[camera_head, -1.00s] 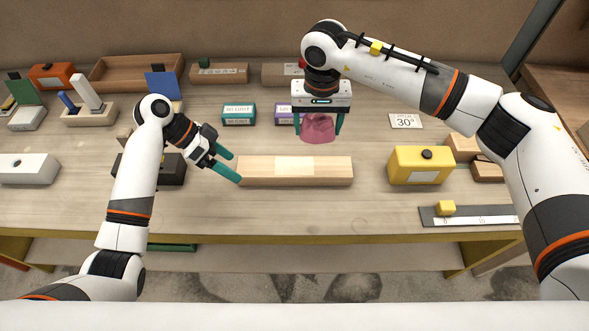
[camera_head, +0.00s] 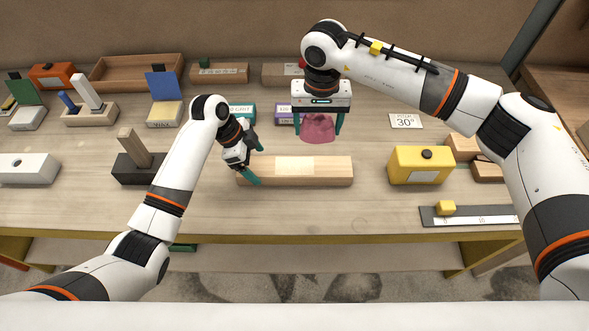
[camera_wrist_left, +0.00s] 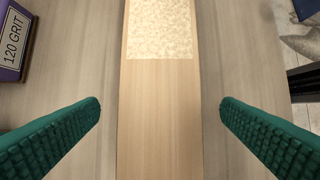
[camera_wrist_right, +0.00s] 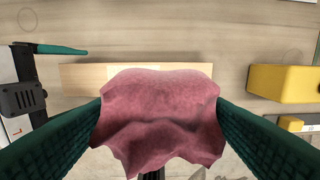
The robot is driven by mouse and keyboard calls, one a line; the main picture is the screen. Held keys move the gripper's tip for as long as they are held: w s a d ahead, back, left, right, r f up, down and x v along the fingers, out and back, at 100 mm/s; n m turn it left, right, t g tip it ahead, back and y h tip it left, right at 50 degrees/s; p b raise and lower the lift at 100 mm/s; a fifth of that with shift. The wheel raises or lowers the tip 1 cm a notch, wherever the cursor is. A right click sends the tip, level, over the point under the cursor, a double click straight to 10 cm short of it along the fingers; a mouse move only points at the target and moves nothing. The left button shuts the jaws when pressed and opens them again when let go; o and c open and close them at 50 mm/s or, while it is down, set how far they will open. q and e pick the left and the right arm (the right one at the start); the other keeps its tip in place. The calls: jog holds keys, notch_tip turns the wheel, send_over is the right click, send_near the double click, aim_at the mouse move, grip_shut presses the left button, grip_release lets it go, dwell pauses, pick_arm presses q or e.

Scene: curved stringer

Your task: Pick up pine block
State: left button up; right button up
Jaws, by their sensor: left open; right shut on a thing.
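The pine block (camera_head: 325,171) is a long pale wooden bar lying flat on the bench, with a lighter patch in its middle. My left gripper (camera_head: 254,164) is open at the block's left end. In the left wrist view the block (camera_wrist_left: 160,120) runs lengthwise between the two green fingers, with a gap on each side. My right gripper (camera_head: 318,122) is shut on a crumpled pink cloth (camera_head: 317,128), held above the bench behind the block. In the right wrist view the cloth (camera_wrist_right: 160,120) hides part of the block (camera_wrist_right: 85,78).
A yellow box (camera_head: 420,166) stands right of the block. A dark holder with an upright wooden stick (camera_head: 134,147) stands to the left. Grit boxes (camera_head: 285,114) sit behind. The bench in front of the block is clear up to its front edge.

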aim_at(260, 166)
pick_arm(q)
jog(key=x, duration=0.3)
jog(key=shift+d+f, duration=0.1)
jog(key=shift+f, duration=0.05)
jog(key=shift+c, duration=0.4)
jog(key=c, duration=1.3)
notch_tip(260, 166, up, 10)
jog(key=shift+r, duration=0.1)
jog(key=shift+f, duration=4.4)
jog(key=shift+f, duration=0.55)
